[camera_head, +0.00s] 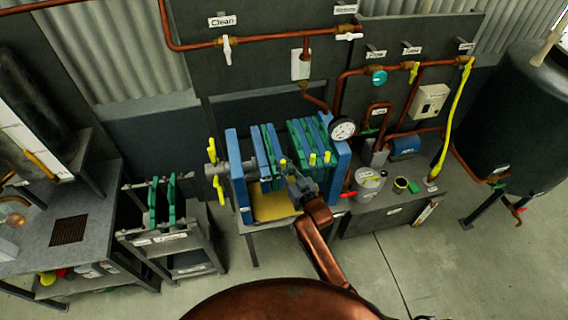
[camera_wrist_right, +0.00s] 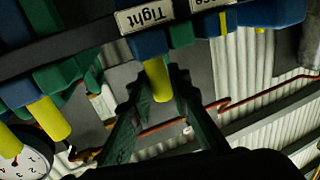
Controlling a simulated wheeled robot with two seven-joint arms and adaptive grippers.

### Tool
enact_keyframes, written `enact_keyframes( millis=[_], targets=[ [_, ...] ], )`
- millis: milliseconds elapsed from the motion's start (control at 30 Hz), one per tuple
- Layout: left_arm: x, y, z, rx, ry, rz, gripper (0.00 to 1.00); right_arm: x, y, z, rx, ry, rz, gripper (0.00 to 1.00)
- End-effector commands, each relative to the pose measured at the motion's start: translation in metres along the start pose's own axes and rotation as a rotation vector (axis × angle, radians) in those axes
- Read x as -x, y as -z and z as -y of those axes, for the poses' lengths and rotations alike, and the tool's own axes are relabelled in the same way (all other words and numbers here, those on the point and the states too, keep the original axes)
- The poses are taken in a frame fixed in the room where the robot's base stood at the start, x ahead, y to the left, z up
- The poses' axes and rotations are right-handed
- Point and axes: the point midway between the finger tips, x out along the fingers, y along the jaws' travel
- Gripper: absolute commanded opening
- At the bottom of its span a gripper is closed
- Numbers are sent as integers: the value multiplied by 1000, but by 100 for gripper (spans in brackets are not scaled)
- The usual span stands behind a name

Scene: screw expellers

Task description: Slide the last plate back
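The filter press stands at the middle of the head view, with blue and green plates on its rails. One plate group (camera_head: 268,158) is left of centre. Another green and blue group (camera_head: 308,140) is at the right, with yellow handles (camera_head: 313,159). My right gripper (camera_head: 297,184) is at the press's near side, below these handles. My left gripper is not in view.
A blue end plate (camera_head: 238,175) closes the press's left side, above a yellow tray (camera_head: 275,206). A pressure gauge (camera_head: 342,130) and a bucket (camera_head: 368,187) are to the right. A rack with green plates (camera_head: 163,203) stands left.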

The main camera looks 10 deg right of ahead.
Motion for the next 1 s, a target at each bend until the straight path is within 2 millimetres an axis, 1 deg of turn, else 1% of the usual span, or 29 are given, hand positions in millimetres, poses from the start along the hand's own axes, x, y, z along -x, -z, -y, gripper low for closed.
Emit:
enact_keyframes(
  millis=[33, 200, 433, 567, 667, 900, 1000],
  targets=[
    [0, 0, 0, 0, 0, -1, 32, 0, 0, 0, 0, -1, 0, 22],
    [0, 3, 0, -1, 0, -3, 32, 0, 0, -1, 0, -1, -1, 33],
    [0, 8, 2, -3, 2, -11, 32, 0, 1, -1, 0, -1, -2, 33],
    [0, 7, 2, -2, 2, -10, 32, 8, 0, -2, 0, -2, -1, 33],
    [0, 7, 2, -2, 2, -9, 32, 23, 0, -2, -1, -2, -1, 33],
    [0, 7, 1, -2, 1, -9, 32, 74, -1, -1, 1, -2, 1, 33],
    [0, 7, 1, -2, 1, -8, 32, 92, 0, -1, 0, -1, 0, 33]
  ],
)
